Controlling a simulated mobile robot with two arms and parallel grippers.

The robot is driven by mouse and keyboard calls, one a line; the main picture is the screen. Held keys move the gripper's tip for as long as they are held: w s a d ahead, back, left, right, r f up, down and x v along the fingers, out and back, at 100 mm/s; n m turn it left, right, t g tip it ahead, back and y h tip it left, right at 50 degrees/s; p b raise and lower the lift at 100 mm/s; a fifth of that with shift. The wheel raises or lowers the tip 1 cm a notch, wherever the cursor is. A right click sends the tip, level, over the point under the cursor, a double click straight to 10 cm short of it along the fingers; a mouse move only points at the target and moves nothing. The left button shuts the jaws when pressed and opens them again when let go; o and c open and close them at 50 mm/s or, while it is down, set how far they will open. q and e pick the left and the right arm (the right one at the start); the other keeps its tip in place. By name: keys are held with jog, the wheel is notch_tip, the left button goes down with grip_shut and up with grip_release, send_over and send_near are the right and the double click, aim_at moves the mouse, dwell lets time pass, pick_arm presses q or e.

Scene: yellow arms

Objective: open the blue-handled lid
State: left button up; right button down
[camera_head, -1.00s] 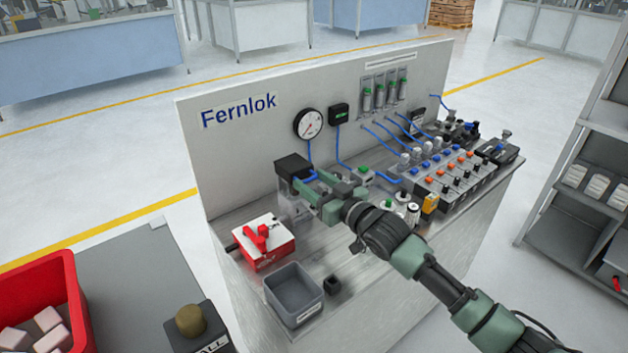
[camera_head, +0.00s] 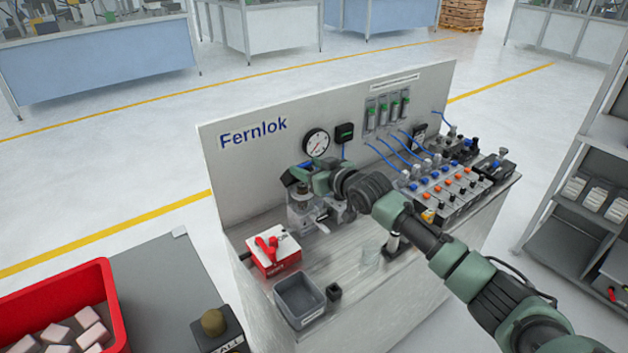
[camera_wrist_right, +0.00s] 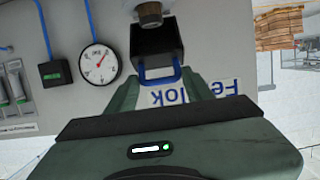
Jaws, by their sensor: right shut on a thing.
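The lid is a black block with a blue handle (camera_wrist_right: 158,77), clear in the right wrist view, where the black lid (camera_wrist_right: 157,45) hangs in front of the panel. In the head view only a dark part of the lid (camera_head: 288,179) and a bit of blue show behind my gripper. My right gripper (camera_wrist_right: 162,88) is shut on the blue handle, one finger on each side. In the head view my right gripper (camera_head: 305,176) is above a metal fixture (camera_head: 301,212), which shows below the lid. The hinge is hidden. My left gripper is not in view.
Behind are the Fernlok panel (camera_head: 240,175) and gauge (camera_head: 316,142). Valves and knobs (camera_head: 445,185) fill the right.

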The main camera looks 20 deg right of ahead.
jog(key=shift+g, duration=0.5)
jog(key=w+r, duration=0.1)
jog(key=w, duration=0.1)
jog(key=w+a+r+p, duration=0.1)
jog(key=w+r, duration=0.1)
jog(key=shift+r, duration=0.2)
jog(key=shift+w+a+g+h+p, duration=0.25)
jog(key=shift+w+a+g+h, duration=0.1)
jog(key=shift+w+g, duration=0.4)
jog(key=shift+w+a+g+h+p, duration=0.25)
jog(key=shift+w+g+h, duration=0.1)
jog(key=shift+w+g, duration=0.35)
jog(key=c, duration=0.8)
grip_release()
jog(key=shift+d+f, duration=0.1)
jog(key=shift+f, duration=0.05)
jog(key=shift+s+f, duration=0.1)
jog(key=shift+f, duration=0.05)
jog(key=shift+s+r, duration=0.2)
jog(key=shift+s, duration=0.1)
jog(key=shift+b+v, duration=1)
jog(key=shift+v, duration=2.6)
